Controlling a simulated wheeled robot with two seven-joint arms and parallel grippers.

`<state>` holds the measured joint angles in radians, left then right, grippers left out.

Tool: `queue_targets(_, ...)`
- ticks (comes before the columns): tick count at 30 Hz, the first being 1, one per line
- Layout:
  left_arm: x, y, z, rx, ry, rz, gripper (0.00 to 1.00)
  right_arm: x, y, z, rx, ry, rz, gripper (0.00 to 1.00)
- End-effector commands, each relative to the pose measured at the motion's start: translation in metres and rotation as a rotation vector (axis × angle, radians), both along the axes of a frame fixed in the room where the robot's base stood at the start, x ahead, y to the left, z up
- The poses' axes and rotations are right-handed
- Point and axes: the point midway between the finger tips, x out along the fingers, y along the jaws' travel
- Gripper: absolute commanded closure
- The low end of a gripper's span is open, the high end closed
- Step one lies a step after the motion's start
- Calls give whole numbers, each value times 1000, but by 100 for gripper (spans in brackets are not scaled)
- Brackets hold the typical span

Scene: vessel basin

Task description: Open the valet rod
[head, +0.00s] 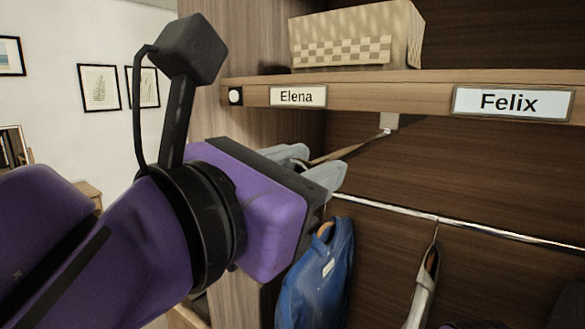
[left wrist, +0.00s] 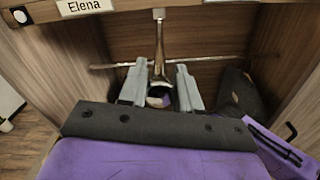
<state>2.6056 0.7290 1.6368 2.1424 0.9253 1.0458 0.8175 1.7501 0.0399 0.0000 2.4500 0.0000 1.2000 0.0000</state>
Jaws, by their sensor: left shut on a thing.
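The valet rod (head: 350,152) is a thin metal bar that runs out from a small bracket (head: 389,123) under the shelf. In the left wrist view the rod (left wrist: 160,45) comes straight toward my gripper. My left gripper (head: 318,167) has its grey fingers either side of the rod's near end and is shut on it. In the left wrist view the fingers (left wrist: 161,72) flank the rod's rounded end, which is partly hidden between them. My right gripper is not in view.
A wooden shelf (head: 400,86) with labels Elena (head: 298,96) and Felix (head: 512,102) carries a woven basket (head: 345,38). Below, a hanging rail (head: 480,230) holds a blue garment (head: 325,275) close to my gripper and a pale item (head: 423,290). A wooden side panel stands at left.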

Motion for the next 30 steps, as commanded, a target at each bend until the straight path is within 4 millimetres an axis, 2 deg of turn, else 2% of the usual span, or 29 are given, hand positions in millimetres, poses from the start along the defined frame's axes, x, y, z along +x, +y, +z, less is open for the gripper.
queue_targets(1,0,1,3,-5,-4,0,64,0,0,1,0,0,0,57)
queue_targets(3,0,1,3,-5,-4,0,42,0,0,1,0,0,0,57)
queue_targets(14,-5,4,0,-4,-3,2,42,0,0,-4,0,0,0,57)
queue_targets(24,-65,51,-2,-6,-6,2,42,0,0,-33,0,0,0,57)
queue_targets(30,-83,64,1,-4,-4,1,42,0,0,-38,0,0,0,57)
